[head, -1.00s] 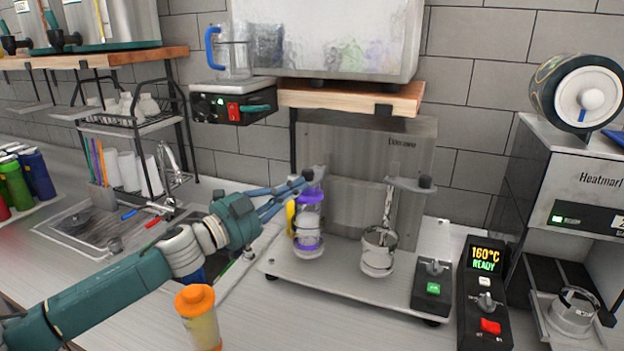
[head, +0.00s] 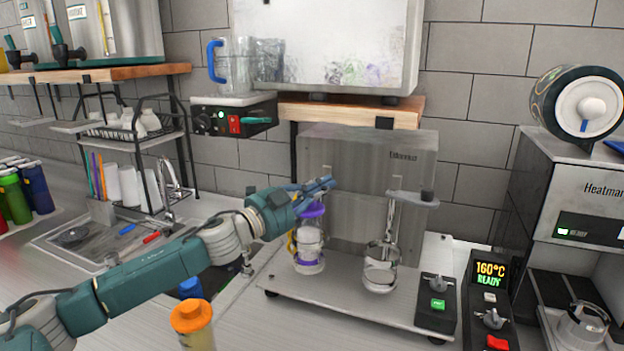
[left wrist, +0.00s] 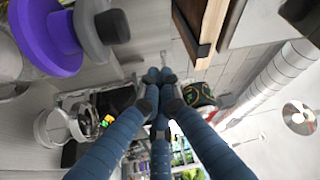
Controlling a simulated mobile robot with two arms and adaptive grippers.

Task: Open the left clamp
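The left clamp of the metal press stand (head: 345,296) is mostly hidden behind my gripper in the head view. In the left wrist view its grey arm and black knob (left wrist: 113,27) show beside the purple lid (left wrist: 45,40). The clear cup with the purple lid (head: 309,240) stands upright below it. My left gripper (head: 328,184) is just above the lid in the head view. Its blue fingertips (left wrist: 160,75) are together with nothing visible between them, and the knob is off to their left in the wrist view. My right gripper is not in view.
The right clamp (head: 410,197) stands out above a metal cup (head: 380,268). A wooden shelf (head: 350,108) hangs over the stand. An orange-topped bottle (head: 192,320) stands in front. A control box (head: 437,303) is at the stand's right. The sink (head: 85,240) is left.

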